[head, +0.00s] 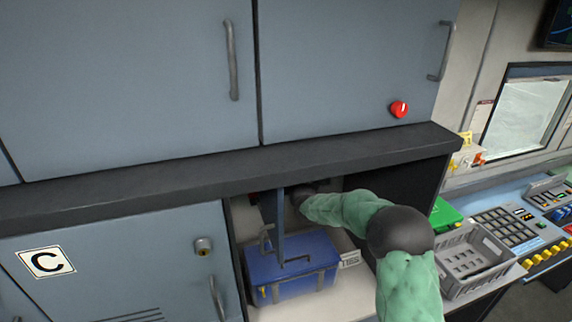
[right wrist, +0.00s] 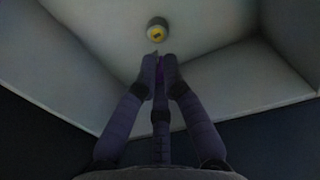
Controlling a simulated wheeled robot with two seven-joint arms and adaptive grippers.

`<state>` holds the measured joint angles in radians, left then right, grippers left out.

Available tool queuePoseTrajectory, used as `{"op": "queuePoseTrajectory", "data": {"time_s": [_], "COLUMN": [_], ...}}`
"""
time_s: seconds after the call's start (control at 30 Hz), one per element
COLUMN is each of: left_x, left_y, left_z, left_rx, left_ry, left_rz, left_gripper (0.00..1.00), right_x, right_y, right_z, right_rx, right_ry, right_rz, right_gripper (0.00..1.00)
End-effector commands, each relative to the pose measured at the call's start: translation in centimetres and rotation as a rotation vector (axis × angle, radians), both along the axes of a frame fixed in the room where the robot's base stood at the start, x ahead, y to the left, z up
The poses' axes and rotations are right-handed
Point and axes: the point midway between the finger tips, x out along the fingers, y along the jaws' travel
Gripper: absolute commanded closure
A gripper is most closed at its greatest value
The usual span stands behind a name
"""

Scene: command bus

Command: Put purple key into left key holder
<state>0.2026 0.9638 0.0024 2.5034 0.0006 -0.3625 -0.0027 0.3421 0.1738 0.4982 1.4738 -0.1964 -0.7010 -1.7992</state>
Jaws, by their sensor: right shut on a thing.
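In the right wrist view my right gripper (right wrist: 160,65) has its fingers together on a slim purple key (right wrist: 160,77), mostly hidden between them. Just beyond the fingertips is a round grey key holder (right wrist: 156,31) with a yellow face and a dark slot, on a pale panel. The key appears apart from the holder; the exact gap is hard to judge. Only this one holder shows there, so I cannot tell if it is the left one. In the head view my right arm in a green sleeve reaches into the open compartment, its gripper hidden. My left gripper is not in view.
A blue toolbox (head: 290,270) sits on the compartment floor beside my arm. A dark shelf edge (head: 240,168) runs above the opening. A grey crate (head: 470,262) and a green object (head: 444,214) stand to the right. A red knob (head: 399,109) is on the upper cabinet.

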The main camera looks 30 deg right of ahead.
Motion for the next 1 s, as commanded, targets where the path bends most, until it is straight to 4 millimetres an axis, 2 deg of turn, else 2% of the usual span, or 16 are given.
{"op": "queuePoseTrajectory", "data": {"time_s": [0.17,0.43,1.0], "left_x": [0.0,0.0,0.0], "left_y": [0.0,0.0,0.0], "left_z": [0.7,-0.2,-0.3], "left_rx": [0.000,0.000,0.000], "left_ry": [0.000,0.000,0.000], "left_rz": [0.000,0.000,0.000], "left_gripper": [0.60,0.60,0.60], "right_x": [1.2,2.7,3.1], "right_y": [-0.3,-0.6,-0.7], "right_z": [0.1,-0.1,0.0], "right_rx": [0.000,0.000,0.000], "right_ry": [0.000,-0.001,0.000], "right_rz": [0.000,0.000,0.000], "right_gripper": [1.00,1.00,1.00]}}
